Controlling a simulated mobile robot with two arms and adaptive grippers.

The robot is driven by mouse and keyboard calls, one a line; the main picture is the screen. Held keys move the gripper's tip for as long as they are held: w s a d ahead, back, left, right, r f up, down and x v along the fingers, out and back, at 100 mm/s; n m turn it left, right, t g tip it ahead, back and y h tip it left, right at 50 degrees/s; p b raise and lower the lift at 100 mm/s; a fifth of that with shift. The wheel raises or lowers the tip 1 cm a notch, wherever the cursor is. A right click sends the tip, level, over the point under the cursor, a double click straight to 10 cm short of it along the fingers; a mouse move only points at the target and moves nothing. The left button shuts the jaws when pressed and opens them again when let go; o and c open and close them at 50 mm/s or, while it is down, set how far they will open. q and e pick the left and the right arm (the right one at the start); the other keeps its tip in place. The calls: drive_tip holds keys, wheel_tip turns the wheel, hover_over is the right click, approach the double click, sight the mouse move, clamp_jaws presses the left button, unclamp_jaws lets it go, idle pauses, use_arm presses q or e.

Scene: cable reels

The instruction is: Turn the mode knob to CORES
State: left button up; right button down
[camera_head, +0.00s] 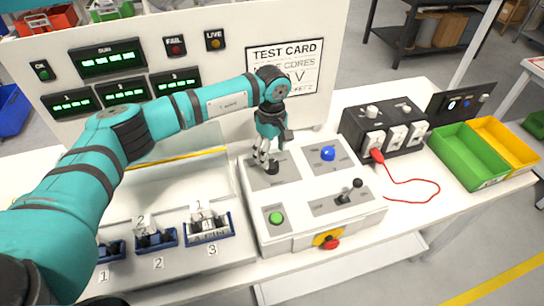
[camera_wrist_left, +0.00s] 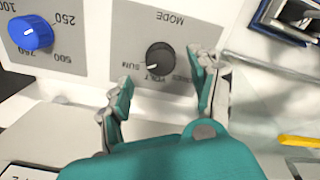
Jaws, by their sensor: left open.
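The mode knob (camera_wrist_left: 160,58) is a round black knob on a grey plate marked MODE, which appears upside down in the left wrist view. Its labels read SUM and VOLT, with a third partly covered by a finger. A small pale mark on the knob faces the SUM and VOLT side. My left gripper (camera_wrist_left: 163,92) is open, its fingers apart on the near left and right of the knob in that view. In the head view, my left gripper (camera_head: 264,158) points down over the knob's plate (camera_head: 287,180). I cannot tell whether a finger touches the knob. My right gripper is not in view.
A blue knob (camera_head: 327,153), a green button (camera_head: 276,218), a black lever (camera_head: 352,187) and a red stop button (camera_head: 330,243) share the console. A black box (camera_head: 383,115) with a red cable stands to its right. The test-card panel (camera_head: 228,55) rises behind.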

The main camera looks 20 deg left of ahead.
sight(272, 163)
use_arm(q)
wheel_tip(272, 163, down, 3)
drive_tip(key=shift+s+r+p, duration=0.15)
drive_tip(key=shift+p, duration=0.2)
drive_tip(key=shift+f, duration=0.95)
drive_tip(key=c, duration=0.9)
drive_tip(key=shift+c, duration=1.2)
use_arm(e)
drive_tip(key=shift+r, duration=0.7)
